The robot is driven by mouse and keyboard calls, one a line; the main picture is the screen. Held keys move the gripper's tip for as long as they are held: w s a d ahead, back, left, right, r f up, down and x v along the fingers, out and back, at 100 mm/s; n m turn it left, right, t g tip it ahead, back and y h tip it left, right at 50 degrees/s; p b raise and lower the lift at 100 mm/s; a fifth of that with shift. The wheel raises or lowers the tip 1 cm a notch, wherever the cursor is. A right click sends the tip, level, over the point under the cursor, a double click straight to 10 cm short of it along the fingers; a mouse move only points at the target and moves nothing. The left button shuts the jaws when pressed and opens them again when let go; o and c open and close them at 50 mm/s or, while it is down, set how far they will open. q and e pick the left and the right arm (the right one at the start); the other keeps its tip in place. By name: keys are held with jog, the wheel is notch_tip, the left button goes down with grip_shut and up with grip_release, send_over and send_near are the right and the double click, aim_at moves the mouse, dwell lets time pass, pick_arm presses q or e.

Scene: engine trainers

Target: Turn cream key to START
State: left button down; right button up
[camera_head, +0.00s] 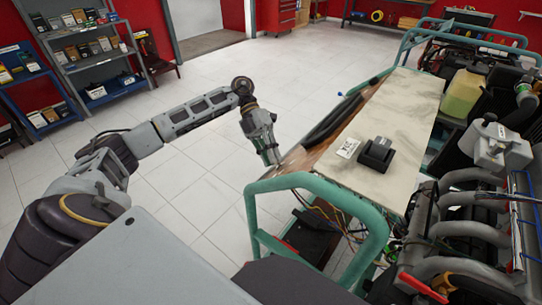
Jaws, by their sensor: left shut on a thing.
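My left gripper (271,156) reaches down to the near-left end of the engine trainer's dark instrument panel (330,122). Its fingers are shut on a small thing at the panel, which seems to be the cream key. The key is hidden by the fingers or too small to make out, so I cannot tell its turn position. The START mark cannot be read from here. My right gripper is not in view.
The trainer's green tube frame (335,192) runs close beside the gripper. A pale top board (395,120) carries a black box (376,154) and a small white card (348,148). Engine parts stand at right. Shelves (85,50) stand far left. The tiled floor is clear.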

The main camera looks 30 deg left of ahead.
pick_arm(q)
jog(key=c, duration=1.6)
grip_release()
jog(key=shift+o, duration=0.2)
jog(key=v, duration=1.2)
